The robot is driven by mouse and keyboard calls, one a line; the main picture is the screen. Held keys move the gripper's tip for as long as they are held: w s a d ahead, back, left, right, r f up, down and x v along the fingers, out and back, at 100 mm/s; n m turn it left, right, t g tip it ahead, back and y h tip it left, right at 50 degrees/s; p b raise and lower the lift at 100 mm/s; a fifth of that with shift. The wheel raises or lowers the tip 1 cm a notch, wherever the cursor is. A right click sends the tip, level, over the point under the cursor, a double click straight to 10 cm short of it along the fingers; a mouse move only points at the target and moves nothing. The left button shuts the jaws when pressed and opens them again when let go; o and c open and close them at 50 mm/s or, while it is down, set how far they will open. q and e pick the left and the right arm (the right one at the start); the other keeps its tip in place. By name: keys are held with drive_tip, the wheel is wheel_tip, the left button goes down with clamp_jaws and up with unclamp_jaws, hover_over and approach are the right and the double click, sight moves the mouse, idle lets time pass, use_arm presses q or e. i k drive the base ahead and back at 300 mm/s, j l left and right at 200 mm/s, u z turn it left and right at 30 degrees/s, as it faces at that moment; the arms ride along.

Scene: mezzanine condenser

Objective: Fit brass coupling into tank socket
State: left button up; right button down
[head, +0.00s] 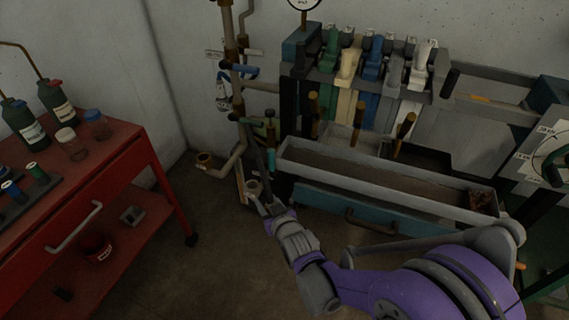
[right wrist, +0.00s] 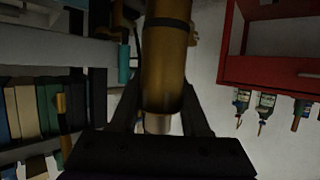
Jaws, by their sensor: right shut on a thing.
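My right gripper (head: 262,200) is low beside the wall pipes in the head view. In the right wrist view its dark fingers (right wrist: 160,92) are shut on a brass cylinder, which looks like the brass coupling (right wrist: 166,60). It has a dark band near its upper end and a paler, narrower end towards the palm. In the head view the held piece is small and hard to make out. A pipe elbow with an open brass-coloured end (head: 205,159) is left of the gripper; I cannot tell whether it is the tank socket. My left gripper is not in view.
A red cart (head: 127,160) with bottles and jars stands left. Upright pipes (head: 234,75) with valves run up the wall behind the gripper. A long grey trough (head: 380,175) and a row of coloured levers (head: 372,62) are right. The floor (head: 215,235) between cart and trough is clear.

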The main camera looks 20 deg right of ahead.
sight(254, 192)
drive_tip(key=i+j+z, duration=0.1)
drive_tip(key=z, duration=0.95)
drive_tip(key=i+j, duration=0.15)
drive_tip(key=j, duration=0.25)
drive_tip(key=i+j, duration=0.2)
drive_tip(key=j, duration=0.2)
drive_tip(key=k, duration=0.4)
drive_tip(key=i+j, duration=0.1)
drive_tip(key=i, duration=0.3)
